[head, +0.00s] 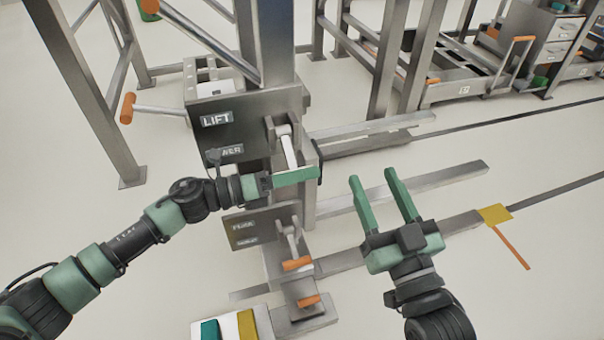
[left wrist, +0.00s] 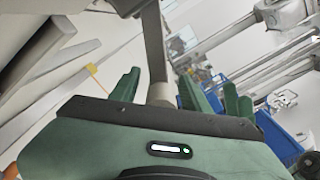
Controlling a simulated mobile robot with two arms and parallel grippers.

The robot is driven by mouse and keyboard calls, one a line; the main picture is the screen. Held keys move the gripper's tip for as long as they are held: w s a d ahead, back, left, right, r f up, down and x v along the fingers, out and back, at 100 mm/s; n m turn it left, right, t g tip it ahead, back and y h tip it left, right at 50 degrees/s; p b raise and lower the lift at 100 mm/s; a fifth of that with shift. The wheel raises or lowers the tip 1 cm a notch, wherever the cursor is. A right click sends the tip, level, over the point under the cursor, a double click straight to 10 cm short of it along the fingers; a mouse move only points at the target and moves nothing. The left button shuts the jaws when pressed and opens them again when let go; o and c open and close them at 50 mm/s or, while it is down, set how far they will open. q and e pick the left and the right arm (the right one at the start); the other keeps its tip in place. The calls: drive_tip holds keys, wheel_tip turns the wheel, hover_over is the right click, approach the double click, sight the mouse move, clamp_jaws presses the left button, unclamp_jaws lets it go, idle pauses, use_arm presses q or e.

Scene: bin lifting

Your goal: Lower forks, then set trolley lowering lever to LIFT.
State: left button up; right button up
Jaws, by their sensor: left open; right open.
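The dark plate marked LIFT (head: 217,119), with a partly hidden lower label, is on the trolley column (head: 265,45). The grey lowering lever (head: 289,150) stands beside it, its lower end hidden behind my left gripper (head: 298,176). That gripper is open at the lever. In the left wrist view a grey bar (left wrist: 154,50), apparently this lever, stands between the fingers of the left gripper (left wrist: 158,92); contact cannot be told. Long grey forks (head: 440,178) extend right, low over the floor. My right gripper (head: 381,198) is open and empty above them.
A lower plate (head: 250,228) has a second lever with an orange grip (head: 298,264). An orange-ended handle (head: 127,107) sticks out left. Steel frame legs (head: 105,115) stand behind. A yellow piece (head: 494,214) lies at a fork's end. Open floor is at lower right.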

use_arm(q)
clamp_jaws()
idle(1.3)
